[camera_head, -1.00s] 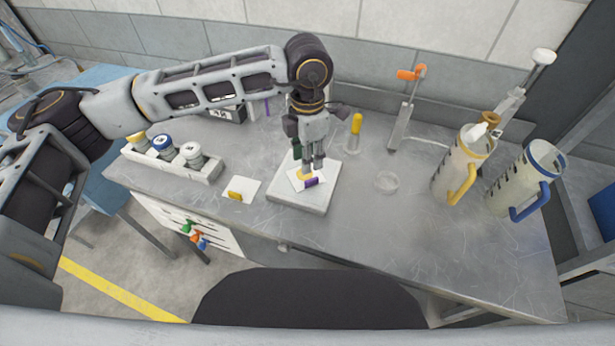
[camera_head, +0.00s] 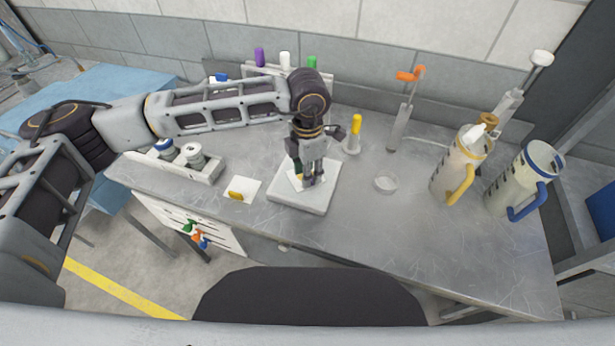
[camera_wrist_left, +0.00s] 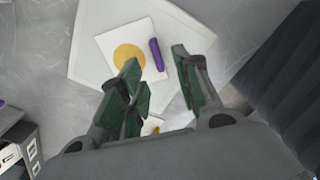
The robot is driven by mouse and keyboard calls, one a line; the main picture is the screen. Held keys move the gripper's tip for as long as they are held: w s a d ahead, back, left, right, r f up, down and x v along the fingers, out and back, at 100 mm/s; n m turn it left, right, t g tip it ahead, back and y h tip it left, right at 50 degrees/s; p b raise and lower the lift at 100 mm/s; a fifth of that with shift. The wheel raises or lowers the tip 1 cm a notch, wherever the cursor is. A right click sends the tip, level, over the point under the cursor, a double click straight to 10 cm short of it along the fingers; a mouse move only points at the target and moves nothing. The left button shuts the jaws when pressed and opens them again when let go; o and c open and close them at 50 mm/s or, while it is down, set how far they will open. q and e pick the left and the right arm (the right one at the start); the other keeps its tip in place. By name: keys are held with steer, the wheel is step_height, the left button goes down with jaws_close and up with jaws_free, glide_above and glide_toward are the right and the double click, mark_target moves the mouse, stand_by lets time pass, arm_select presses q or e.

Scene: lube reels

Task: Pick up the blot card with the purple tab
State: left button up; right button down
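The blot card (camera_head: 295,181) lies on a pale square plate (camera_head: 303,200) on the bench, partly hidden by my gripper. In the left wrist view the white card (camera_wrist_left: 111,42) has a round yellow-brown blot and a purple tab (camera_wrist_left: 156,54) along one edge. My left gripper (camera_head: 312,182) points down over the card. In the left wrist view its fingers (camera_wrist_left: 158,62) are open, with the tab in the gap between the fingertips. I cannot tell how far above the card they are. My right gripper is not in view.
A bottle rack (camera_head: 205,168) stands farther left.

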arm_select(q)
step_height(320, 180, down, 3)
steer(key=shift+r+p, duration=0.1)
steer(key=shift+p, duration=0.25)
steer(key=shift+f, duration=0.4)
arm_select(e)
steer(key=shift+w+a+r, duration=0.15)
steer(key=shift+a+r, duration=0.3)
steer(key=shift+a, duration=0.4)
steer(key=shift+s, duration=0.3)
arm_select(q)
jaws_close()
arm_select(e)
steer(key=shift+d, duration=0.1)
